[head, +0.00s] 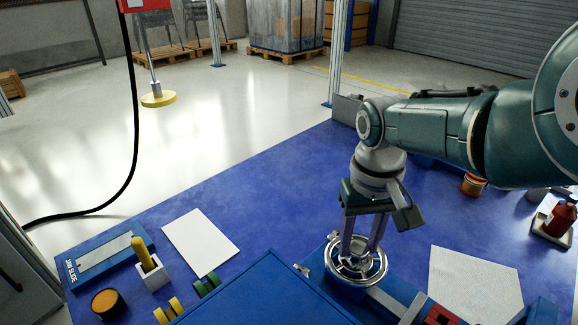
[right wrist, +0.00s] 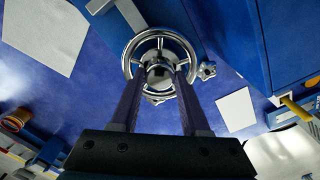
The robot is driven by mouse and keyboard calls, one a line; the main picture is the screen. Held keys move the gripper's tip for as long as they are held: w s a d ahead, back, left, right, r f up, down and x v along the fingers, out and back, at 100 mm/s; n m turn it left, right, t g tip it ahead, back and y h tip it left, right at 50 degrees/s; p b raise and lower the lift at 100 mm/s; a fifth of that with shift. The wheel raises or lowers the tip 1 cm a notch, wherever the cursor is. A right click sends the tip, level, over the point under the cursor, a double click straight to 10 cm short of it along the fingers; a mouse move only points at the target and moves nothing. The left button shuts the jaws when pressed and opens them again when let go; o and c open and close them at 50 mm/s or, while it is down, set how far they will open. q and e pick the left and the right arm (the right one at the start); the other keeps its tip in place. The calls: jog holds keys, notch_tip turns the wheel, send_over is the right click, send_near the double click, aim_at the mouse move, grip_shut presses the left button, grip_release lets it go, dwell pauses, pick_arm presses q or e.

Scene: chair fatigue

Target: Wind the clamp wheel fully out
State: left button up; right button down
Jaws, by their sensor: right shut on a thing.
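The clamp wheel (head: 382,272) is a shiny chrome handwheel with spokes and a round hub, at the front middle of the blue table in the head view. It also shows from above in the right wrist view (right wrist: 161,34). My right gripper (head: 360,248) points down over it. Its two purple fingers (right wrist: 160,76) reach inside the rim, one on each side of the hub, and are shut on the wheel. The lower rim is partly hidden behind the fingers in the wrist view. My left gripper is not in view.
A blue box-like surface (head: 265,300) stands close left of the wheel. White sheets (head: 200,241) (head: 475,284) lie on both sides. A jaw slide tray (head: 108,254), a yellow-handled tool in a white holder (head: 152,274) and a red bottle (head: 560,218) stand farther out. The table behind the wheel is mostly clear.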

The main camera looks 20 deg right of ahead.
jog(key=n, duration=0.3)
jog(key=shift+r+n, duration=0.1)
jog(key=shift+n, duration=0.2)
jog(key=n, duration=0.3)
jog(key=shift+n, duration=0.3)
jog(key=n, duration=0.3)
jog(key=shift+n, duration=0.4)
jog(key=n, duration=0.3)
jog(key=shift+n, duration=0.3)
jog(key=n, duration=0.3)
jog(key=shift+n, duration=0.3)
jog(key=n, duration=0.3)
jog(key=shift+n, duration=0.3)
jog(key=n, duration=0.4)
jog(key=shift+s, duration=0.1)
jog(key=shift+n+b, duration=0.35)
jog(key=shift+n, duration=0.95)
